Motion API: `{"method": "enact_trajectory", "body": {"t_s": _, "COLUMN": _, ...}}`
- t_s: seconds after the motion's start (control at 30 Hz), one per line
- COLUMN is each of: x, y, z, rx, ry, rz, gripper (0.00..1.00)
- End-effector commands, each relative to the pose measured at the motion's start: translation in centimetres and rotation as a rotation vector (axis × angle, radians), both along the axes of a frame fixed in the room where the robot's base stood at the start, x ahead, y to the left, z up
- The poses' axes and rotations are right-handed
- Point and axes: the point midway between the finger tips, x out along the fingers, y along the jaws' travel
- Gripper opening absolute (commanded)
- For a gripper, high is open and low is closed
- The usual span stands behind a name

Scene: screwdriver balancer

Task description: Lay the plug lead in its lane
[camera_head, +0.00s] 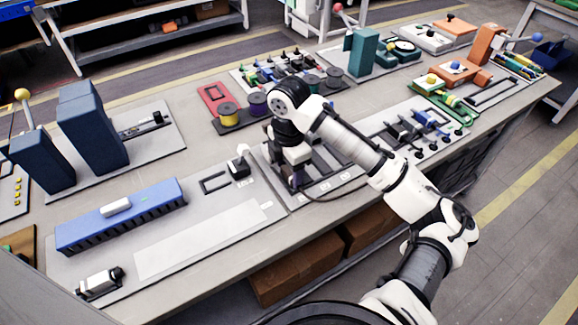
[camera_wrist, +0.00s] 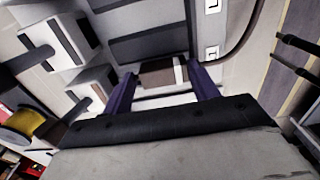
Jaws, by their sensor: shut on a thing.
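My gripper (camera_head: 297,181) is low over a grey panel (camera_head: 274,188) near the table's front edge, pointing down. In the wrist view its two purple fingers (camera_wrist: 160,74) are closed on a small brown and white block (camera_wrist: 157,79), which looks like the plug end. A thin dark lead (camera_head: 330,195) lies on the panel, curving right from beside the gripper; it also shows in the wrist view (camera_wrist: 245,42). Dark grey strips (camera_wrist: 148,44) lie just beyond the fingertips; I cannot tell which is the lane. The arm and fingers hide where lead and block meet.
Black and blue clamps (camera_head: 405,128) stand right of my arm. A long blue block (camera_head: 120,217) lies at the left. The white strip (camera_head: 200,240) is clear.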

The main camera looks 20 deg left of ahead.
Motion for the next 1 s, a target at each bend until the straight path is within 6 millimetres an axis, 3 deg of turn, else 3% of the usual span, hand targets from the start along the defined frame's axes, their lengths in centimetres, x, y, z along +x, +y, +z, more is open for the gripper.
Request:
{"method": "enact_trajectory", "body": {"t_s": 0.4, "x": 0.0, "y": 0.0, "z": -0.1, "rx": 0.000, "ry": 0.000, "rz": 0.000, "gripper": 0.39}}
{"method": "enact_trajectory", "body": {"t_s": 0.43, "x": 0.0, "y": 0.0, "z": -0.1, "rx": 0.000, "ry": 0.000, "rz": 0.000, "gripper": 0.63}}
{"method": "enact_trajectory", "body": {"t_s": 0.6, "x": 0.0, "y": 0.0, "z": -0.1, "rx": 0.000, "ry": 0.000, "rz": 0.000, "gripper": 0.85}}
{"method": "enact_trajectory", "body": {"t_s": 0.87, "x": 0.0, "y": 0.0, "z": 0.1, "rx": 0.001, "ry": -0.001, "rz": 0.000, "gripper": 0.85}}
{"method": "enact_trajectory", "body": {"t_s": 1.0, "x": 0.1, "y": 0.0, "z": 1.5, "rx": 0.000, "ry": -0.003, "rz": -0.001, "gripper": 0.85}}
